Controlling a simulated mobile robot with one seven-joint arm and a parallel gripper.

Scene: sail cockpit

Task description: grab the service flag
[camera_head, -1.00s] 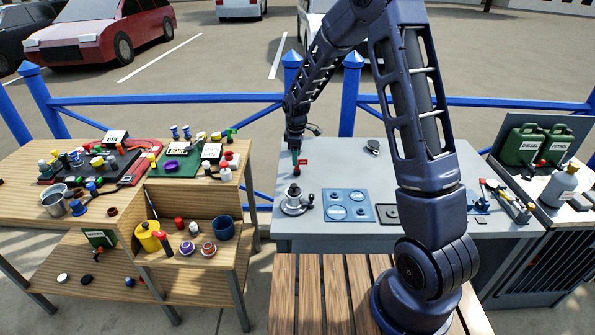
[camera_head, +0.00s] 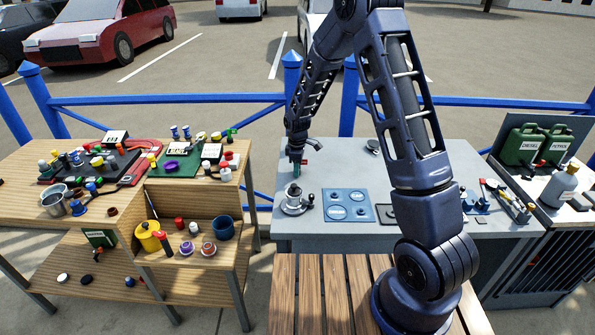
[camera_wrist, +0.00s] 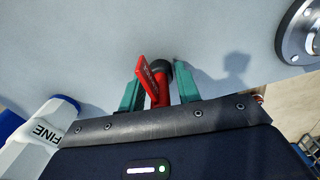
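The service flag (camera_wrist: 148,73) is a small red plate with lettering on a red post with a dark top. In the wrist view it stands between the two green fingers of my gripper (camera_wrist: 158,76). The fingers are apart, one on each side of the post, and the plate partly overlaps the left finger. I cannot tell whether either finger touches the post. In the head view my gripper (camera_head: 297,171) is low over the left part of the grey table (camera_head: 350,260), and the flag is mostly hidden there.
A metal fitting with a round base (camera_head: 294,203) stands just in front of my gripper. A blue panel with round parts (camera_head: 348,205) lies to its right. In the wrist view a white and blue object marked FINE (camera_wrist: 40,132) is at left and a metal disc (camera_wrist: 301,30) at upper right.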

